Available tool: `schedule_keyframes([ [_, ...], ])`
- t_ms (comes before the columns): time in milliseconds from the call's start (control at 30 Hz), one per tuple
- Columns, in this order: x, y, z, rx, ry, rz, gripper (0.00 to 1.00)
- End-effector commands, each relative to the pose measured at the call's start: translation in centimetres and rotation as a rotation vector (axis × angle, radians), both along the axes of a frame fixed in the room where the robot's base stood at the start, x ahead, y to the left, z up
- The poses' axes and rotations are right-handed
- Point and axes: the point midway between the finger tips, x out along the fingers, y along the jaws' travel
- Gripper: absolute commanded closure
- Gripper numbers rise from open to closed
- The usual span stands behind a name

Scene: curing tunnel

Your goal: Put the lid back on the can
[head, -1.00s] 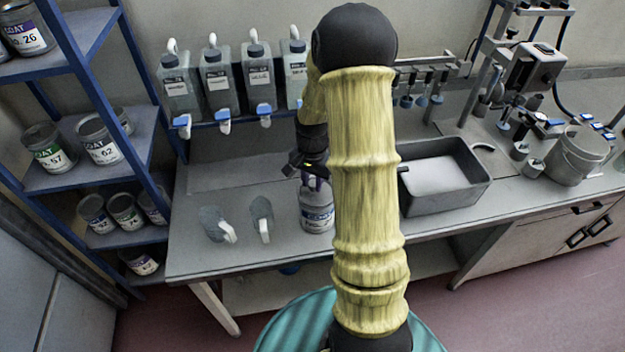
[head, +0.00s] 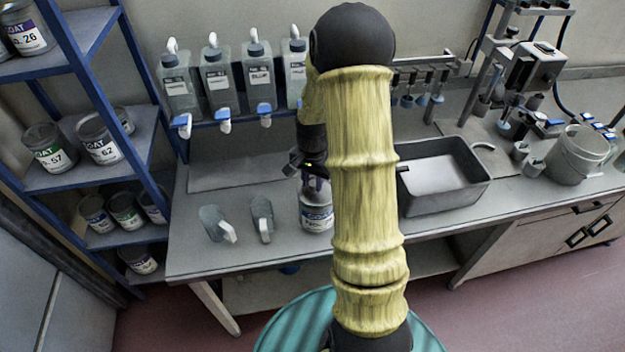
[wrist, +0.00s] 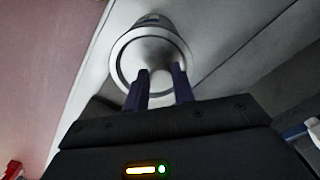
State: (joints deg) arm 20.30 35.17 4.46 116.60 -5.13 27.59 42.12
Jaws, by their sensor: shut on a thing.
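The can (head: 317,217) stands upright on the bench, its label facing front, partly hidden by my arm. My gripper (head: 315,185) points down right over its top. In the wrist view my gripper (wrist: 161,88) has its two dark fingers closed on a small pale part in the middle of a round metal disc, which I take to be the lid (wrist: 128,62). The can's side (wrist: 150,20) shows beyond the disc. I cannot tell whether the lid is seated on the rim or just above it.
A grey tub (head: 445,195) stands to the right, behind my arm. Several jugs (head: 220,82) line the back. A blue shelf (head: 125,150) with cans stands left.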

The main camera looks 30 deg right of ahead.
Motion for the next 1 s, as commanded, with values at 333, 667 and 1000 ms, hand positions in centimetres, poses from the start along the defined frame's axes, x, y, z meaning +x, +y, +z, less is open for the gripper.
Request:
schedule_keyframes([
  [333,0.00,0.02,-0.16,0.000,0.000,0.000,0.96],
  [667,0.02,0.08,-0.18,0.000,0.000,0.003,0.96],
  [1000,0.01,0.04,-0.20,0.000,0.000,0.001,0.69],
])
